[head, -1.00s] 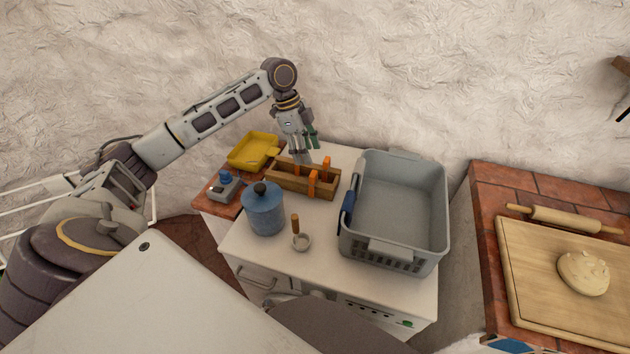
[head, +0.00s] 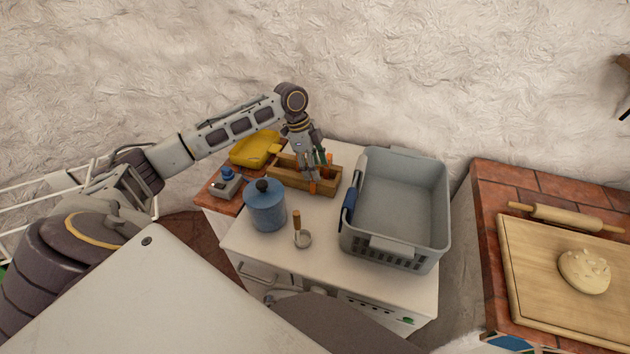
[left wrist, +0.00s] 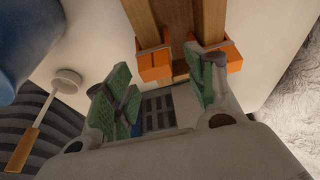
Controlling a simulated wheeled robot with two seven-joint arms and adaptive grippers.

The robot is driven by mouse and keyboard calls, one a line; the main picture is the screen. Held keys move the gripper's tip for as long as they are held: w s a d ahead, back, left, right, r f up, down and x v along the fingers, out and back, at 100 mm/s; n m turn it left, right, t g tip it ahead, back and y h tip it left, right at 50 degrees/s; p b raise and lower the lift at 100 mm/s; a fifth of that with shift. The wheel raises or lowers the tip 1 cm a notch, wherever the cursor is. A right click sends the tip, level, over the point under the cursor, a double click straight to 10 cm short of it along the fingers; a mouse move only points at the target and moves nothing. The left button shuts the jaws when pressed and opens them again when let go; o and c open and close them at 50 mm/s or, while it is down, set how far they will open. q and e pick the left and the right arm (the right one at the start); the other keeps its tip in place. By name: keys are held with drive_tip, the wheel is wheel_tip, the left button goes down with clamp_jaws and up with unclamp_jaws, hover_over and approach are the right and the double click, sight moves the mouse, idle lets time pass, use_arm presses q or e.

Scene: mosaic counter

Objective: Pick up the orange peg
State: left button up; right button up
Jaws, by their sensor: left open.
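My left gripper (head: 313,176) is open, pointing down at the box's right part. In the left wrist view, one orange peg (left wrist: 154,66) shows beyond the gap between the open fingers (left wrist: 160,80). Another orange peg (left wrist: 232,60) is partly hidden by the right finger. I cannot tell whether the fingers touch either peg. My right gripper is not in view.
The wooden box (head: 285,183) stands between a yellow tray (head: 250,151) and a grey basket (head: 442,190) with a blue item on its left rim.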

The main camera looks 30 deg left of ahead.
sight(318, 182)
use_arm(q)
drive_tip(key=shift+d+f, duration=0.2)
drive_tip(key=shift+f, duration=0.45)
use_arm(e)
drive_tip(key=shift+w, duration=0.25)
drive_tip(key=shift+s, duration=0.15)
use_arm(q)
drive_tip(key=shift+f, duration=0.1)
drive_tip(key=shift+d+f, duration=0.1)
drive_tip(key=shift+f, duration=0.4)
drive_tip(key=x, duration=0.3)
drive_tip(key=shift+s+f, duration=0.2)
drive_tip(key=shift+f, duration=0.35)
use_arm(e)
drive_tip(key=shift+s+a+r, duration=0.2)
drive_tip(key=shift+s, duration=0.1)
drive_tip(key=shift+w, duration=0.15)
